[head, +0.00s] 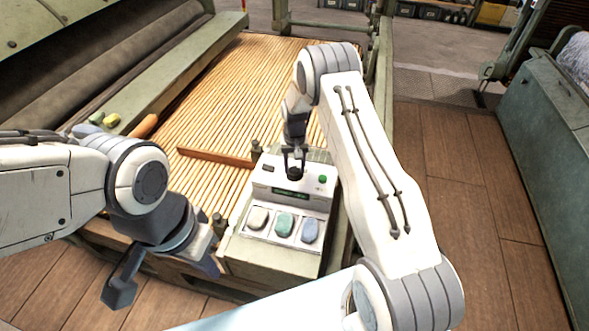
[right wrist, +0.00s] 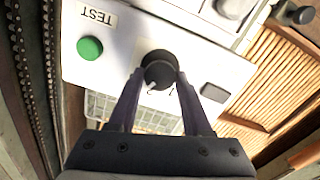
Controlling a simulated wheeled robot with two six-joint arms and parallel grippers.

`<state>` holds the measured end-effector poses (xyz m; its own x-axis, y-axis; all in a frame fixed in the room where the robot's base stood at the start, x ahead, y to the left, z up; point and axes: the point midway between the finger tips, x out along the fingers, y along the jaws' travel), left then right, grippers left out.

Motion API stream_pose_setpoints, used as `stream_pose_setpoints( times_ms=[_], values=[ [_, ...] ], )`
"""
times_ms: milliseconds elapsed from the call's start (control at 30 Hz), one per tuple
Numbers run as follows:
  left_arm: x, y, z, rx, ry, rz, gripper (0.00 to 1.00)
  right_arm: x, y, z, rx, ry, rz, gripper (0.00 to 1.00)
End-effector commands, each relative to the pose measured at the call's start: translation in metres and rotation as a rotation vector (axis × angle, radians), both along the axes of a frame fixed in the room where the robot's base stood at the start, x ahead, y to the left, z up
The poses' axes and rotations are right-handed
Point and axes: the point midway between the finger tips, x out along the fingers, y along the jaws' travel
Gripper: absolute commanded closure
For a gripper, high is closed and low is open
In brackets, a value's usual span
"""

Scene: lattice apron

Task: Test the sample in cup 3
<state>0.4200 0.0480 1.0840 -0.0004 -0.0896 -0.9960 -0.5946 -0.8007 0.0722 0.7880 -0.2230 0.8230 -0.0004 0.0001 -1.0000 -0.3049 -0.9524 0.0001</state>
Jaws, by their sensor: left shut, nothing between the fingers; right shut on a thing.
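The tester (head: 262,180) is a pale box with a sloped front, at the near end of the slatted bed. My right gripper (head: 294,172) is shut on its black knob (right wrist: 158,66), fingers on either side. Marks by the knob are partly hidden, so I cannot read its setting. The green button (head: 323,179) stands right of the knob; the right wrist view shows it (right wrist: 90,49) beside the word TEST. Three cups sit in front: a whitish one (head: 258,218), a green one (head: 284,223) and a blue one (head: 310,231). My left gripper (head: 208,265) is shut and empty, left of the tester.
The slatted bed (head: 240,95) stretches away behind the tester, with a brown bar (head: 215,157) across it. A dark display (head: 290,191) is on the tester's front. A green cabinet (head: 550,130) stands at the right. Wooden floor (head: 460,190) lies clear between.

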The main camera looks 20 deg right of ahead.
Motion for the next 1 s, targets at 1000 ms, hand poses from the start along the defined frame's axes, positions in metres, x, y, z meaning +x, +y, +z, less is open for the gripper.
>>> stream_pose_setpoints(
  times_ms=[1000],
  values=[
    [0.0, 0.0, -0.0127, 0.0, 0.0, 0.0, 1.0, 0.0006, -0.0001, 0.0013, 0.0, -0.002, -0.303, 1.0]
  ],
)
